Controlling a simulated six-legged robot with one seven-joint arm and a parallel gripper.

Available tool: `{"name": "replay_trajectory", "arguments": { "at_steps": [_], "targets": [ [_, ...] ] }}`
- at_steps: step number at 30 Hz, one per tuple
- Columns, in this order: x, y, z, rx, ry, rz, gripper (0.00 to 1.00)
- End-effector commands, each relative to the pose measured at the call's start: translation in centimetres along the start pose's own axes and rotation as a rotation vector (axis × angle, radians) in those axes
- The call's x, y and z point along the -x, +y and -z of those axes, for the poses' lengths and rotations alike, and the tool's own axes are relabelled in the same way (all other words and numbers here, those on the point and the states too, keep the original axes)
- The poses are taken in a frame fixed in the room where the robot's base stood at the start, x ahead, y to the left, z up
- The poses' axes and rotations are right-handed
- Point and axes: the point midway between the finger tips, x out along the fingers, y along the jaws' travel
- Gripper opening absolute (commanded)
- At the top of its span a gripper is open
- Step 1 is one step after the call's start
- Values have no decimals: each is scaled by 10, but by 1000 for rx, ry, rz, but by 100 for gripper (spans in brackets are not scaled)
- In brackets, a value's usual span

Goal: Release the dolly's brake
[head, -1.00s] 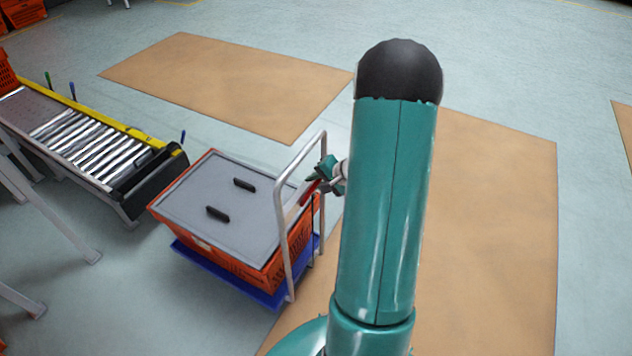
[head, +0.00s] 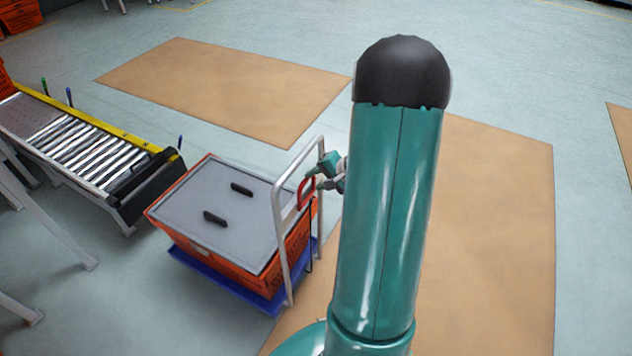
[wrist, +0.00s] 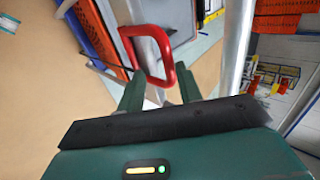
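The dolly (head: 221,281) has a blue base and a silver push handle (head: 279,215), which also shows in the wrist view (wrist: 235,50). A red loop handle (head: 301,194) sits at the push handle. In the wrist view the red loop (wrist: 146,30) lies just ahead of my gripper (wrist: 160,88), its near end between the two green fingers. The fingers stand apart, with gaps beside the loop. In the head view my gripper (head: 322,174) is beside the push handle, close to the loop; my arm hides part of the wrist.
An orange tote (head: 215,258) with a grey lid (head: 215,210) and two black grips rides on the dolly. A roller conveyor (head: 85,150) with a yellow edge stands at left. Tan floor mats (head: 225,88) lie behind; the floor between is clear.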

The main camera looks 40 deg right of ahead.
Motion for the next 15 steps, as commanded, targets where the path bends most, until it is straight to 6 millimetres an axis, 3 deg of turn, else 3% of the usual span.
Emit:
{"name": "replay_trajectory", "arguments": {
  "at_steps": [15],
  "targets": [
    [31,-13,0,2,1,0,35]
  ]
}}
